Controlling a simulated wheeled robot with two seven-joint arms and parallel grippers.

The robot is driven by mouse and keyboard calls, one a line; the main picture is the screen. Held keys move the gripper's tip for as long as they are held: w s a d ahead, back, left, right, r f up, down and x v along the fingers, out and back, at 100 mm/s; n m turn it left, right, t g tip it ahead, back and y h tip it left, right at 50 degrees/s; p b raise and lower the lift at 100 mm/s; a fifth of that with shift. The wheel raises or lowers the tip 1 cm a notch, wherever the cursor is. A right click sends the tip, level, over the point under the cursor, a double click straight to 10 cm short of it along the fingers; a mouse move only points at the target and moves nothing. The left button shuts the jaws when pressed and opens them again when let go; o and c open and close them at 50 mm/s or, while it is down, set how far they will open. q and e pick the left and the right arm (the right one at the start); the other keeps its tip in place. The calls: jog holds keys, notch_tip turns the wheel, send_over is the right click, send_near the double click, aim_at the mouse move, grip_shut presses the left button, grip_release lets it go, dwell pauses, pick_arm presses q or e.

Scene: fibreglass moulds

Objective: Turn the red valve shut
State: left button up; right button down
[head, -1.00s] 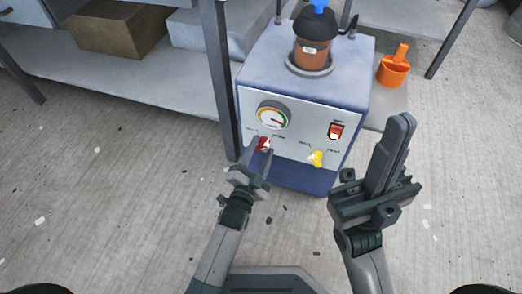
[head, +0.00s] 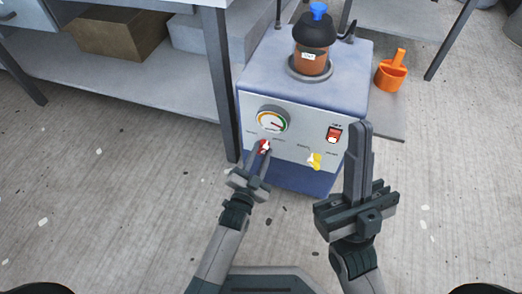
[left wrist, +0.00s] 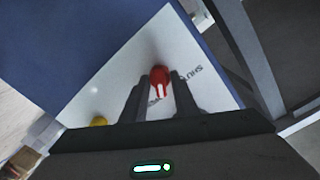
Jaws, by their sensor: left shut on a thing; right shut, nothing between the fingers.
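The red valve (head: 264,147) is a small red knob on the white front panel of a blue machine (head: 300,85), below the round gauge (head: 272,121). It also shows in the left wrist view (left wrist: 159,77), between the fingertips. My left gripper (head: 259,158) is at the valve, shut on it, and its fingers partly hide it in the head view. It also shows in the left wrist view (left wrist: 160,98). My right gripper (head: 361,126) is shut and empty, raised in front of the machine's right side, apart from the panel.
A yellow valve (head: 315,160) and a red switch (head: 334,134) sit on the panel's right. A jar with a black cap (head: 314,50) stands on top of the machine. A shelf post (head: 219,85) stands close to the machine's left.

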pick_arm(q)
jog(key=n+p, duration=0.3)
jog(key=n, duration=0.3)
jog(key=shift+r, duration=0.1)
jog(key=n+p, duration=0.1)
jog(key=n, duration=0.2)
jog(key=shift+a+n, duration=0.1)
jog(key=shift+n, duration=0.4)
jog(key=n, duration=0.2)
jog(key=shift+n, duration=1.7)
pick_arm(e)
jog(key=a+f+g+h, duration=0.1)
jog(key=a+f+g, duration=0.1)
jog(key=f+g, duration=0.1)
jog(key=w+a+f+g+h, duration=0.1)
jog(key=a+f+g, duration=0.2)
jog(key=f, duration=0.3)
jog(key=shift+w+a+f+m+g, duration=0.25)
jog(key=shift+m+g, duration=0.15)
jog(key=shift+g, duration=0.2)
pick_arm(q)
jog(key=o, duration=1.1)
jog(key=shift+c, duration=0.2)
